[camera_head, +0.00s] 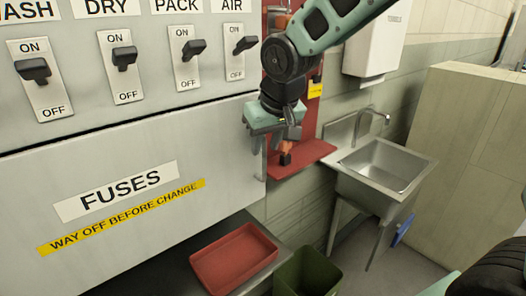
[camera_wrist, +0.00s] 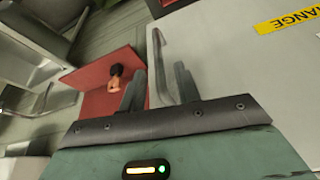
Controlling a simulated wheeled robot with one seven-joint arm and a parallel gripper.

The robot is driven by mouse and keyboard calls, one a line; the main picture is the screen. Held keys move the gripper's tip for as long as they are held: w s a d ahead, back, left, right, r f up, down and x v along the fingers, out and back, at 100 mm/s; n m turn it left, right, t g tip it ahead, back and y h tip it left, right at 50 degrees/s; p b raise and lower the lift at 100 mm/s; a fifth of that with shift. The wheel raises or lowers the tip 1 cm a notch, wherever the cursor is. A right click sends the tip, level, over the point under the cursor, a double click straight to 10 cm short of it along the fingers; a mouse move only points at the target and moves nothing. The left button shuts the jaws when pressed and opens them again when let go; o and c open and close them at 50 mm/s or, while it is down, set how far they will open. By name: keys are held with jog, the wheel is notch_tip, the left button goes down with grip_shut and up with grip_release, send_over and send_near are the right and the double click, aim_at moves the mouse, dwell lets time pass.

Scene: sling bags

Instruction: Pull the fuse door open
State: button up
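The fuse door (camera_head: 120,240) is a flat grey panel marked FUSES with a yellow warning strip, and it looks closed. It also shows at the right in the wrist view (camera_wrist: 240,70). A grey bar handle (camera_wrist: 160,60) stands near the door's edge in the wrist view. My gripper (camera_head: 280,132) is at the door's right edge in the head view. In the wrist view its two dark fingers (camera_wrist: 160,80) are apart, with the handle's bar showing between them. Whether they touch it I cannot tell. In the head view the gripper partly hides the handle.
Several switches (camera_head: 124,58) sit above the door. A red shelf (camera_head: 312,153) with a small dark and orange item is close beside my gripper. Below are a red tray (camera_head: 235,285) and a green bin (camera_head: 308,275). A sink (camera_head: 385,168) stands right.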

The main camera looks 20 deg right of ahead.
aim_at(263, 153)
jog(key=shift+x, duration=1.85)
grip_shut()
jog(key=shift+s, duration=0.1)
